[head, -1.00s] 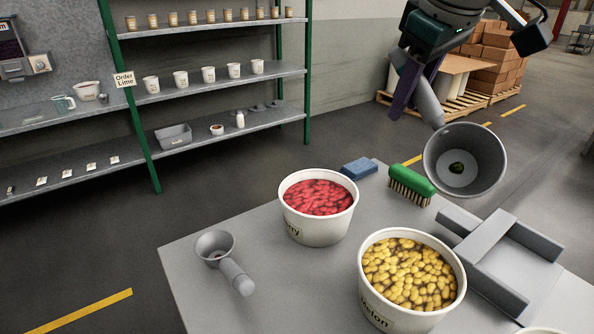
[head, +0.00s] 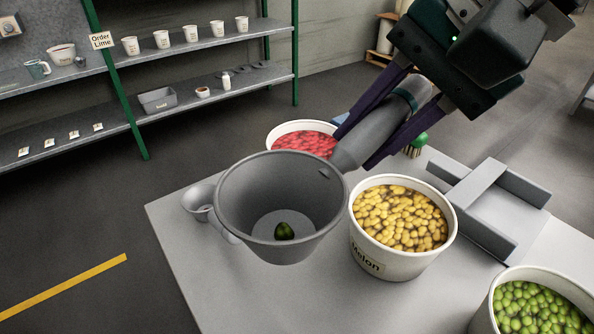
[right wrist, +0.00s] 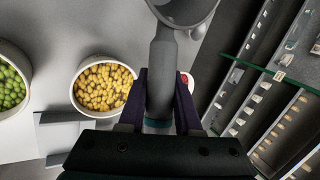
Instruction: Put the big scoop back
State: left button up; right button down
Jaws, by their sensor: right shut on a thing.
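The big grey scoop (head: 240,215) is held up above the left part of the table in the head view, its bowl open toward the camera. One dark green candy (head: 285,231) lies in its bowl. My right gripper (head: 362,140) is shut on the scoop's handle; the handle also shows between the fingers in the right wrist view (right wrist: 161,80). A smaller grey scoop (head: 198,202) is on the table, partly hidden behind the big scoop. A grey holder (head: 490,205) with raised walls sits at the table's right side. My left gripper is not in view.
Tubs of red (head: 300,128), yellow (head: 450,222) and green candy (head: 575,284) stand on the table (head: 330,300). A green brush (head: 419,141) is partly hidden behind my right gripper. Shelves (head: 60,145) with cups stand at the back left. The table's front middle is clear.

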jog(key=shift+f+b, duration=1.9)
jog(key=shift+f, duration=7.9)
jog(key=shift+f, duration=0.1)
jog(key=shift+f, duration=0.1)
jog(key=c, duration=0.6)
grip_release()
